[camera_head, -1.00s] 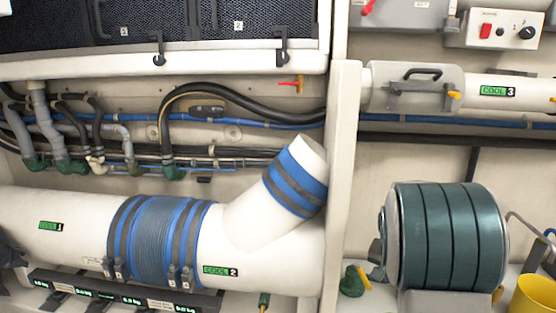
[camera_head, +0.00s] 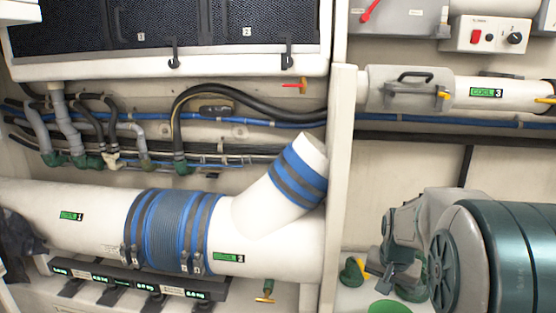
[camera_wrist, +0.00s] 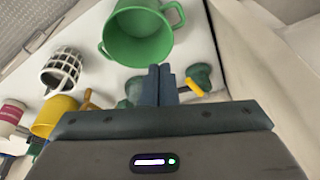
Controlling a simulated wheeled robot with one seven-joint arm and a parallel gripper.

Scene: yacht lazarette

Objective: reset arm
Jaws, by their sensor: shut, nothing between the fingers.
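My gripper (camera_wrist: 160,84) shows in the wrist view with its two dark blue-grey fingers pressed together and nothing between them. The fingertips point up the picture, just below a green mug (camera_wrist: 138,36) and left of a green valve with a yellow handle (camera_wrist: 194,86). I cannot tell from the picture whether they touch anything. In the head view, thick teal and grey parts of my arm fill the lower right corner, near the white shelf, and hide much of what lies behind them.
A yellow mug (camera_wrist: 54,115) and a white slotted basket (camera_wrist: 62,70) are on the left in the wrist view. In the head view, a white branched duct (camera_head: 265,215) runs along the left, a white post (camera_head: 338,190) stands mid-picture, and a control box (camera_head: 490,36) hangs upper right.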

